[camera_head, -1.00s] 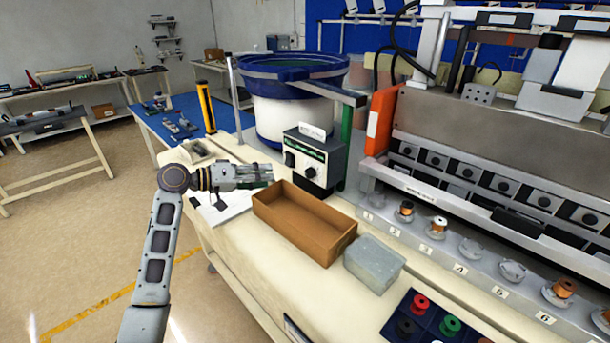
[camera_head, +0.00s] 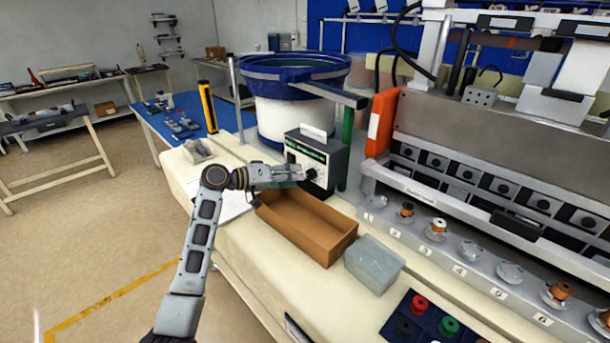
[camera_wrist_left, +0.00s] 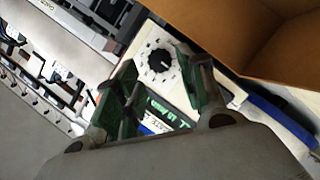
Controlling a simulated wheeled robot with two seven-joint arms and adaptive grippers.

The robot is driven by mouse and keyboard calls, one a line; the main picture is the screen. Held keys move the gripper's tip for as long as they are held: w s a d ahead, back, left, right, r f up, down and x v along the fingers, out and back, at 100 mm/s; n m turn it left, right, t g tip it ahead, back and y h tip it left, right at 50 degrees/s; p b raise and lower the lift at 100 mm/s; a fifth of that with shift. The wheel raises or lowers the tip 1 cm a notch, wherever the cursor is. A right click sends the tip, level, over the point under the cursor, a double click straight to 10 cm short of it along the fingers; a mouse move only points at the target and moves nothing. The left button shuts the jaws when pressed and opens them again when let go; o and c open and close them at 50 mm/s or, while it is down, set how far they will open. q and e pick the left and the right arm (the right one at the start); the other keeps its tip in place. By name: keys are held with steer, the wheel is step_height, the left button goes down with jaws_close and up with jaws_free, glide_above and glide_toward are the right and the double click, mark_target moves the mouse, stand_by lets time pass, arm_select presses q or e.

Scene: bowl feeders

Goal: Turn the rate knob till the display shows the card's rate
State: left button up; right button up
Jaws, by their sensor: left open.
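The control box (camera_head: 331,152), white-fronted with a dark dial knob (camera_head: 312,173), stands before the blue-rimmed bowl feeder. Its display (camera_head: 304,146) is a dark strip with green marks, too small to read. A white card (camera_head: 313,132) stands on top of the box; its text is unreadable. My left gripper (camera_head: 298,172) is open, its fingers close to the front panel beside the knob. In the left wrist view the knob (camera_wrist_left: 160,60) with its white scale shows between and beyond the open fingers (camera_wrist_left: 165,86). I cannot tell if they touch it. My right gripper is out of view.
An open brown box (camera_head: 337,247) lies just below the control box, close to my left gripper. A grey translucent container (camera_head: 374,264) sits beside it. The bowl feeder (camera_head: 290,110) stands behind, and a machine with spools (camera_head: 439,226) fills the right.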

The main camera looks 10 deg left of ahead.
mark_target(308, 175)
arm_select(q)
steer(key=x, duration=0.3)
steer(key=shift+w+d, duration=0.15)
steer(key=shift+w+d+f, duration=0.2)
steer(key=shift+w+d, duration=0.2)
steer(key=shift+d, duration=0.15)
steer(key=c, duration=0.7)
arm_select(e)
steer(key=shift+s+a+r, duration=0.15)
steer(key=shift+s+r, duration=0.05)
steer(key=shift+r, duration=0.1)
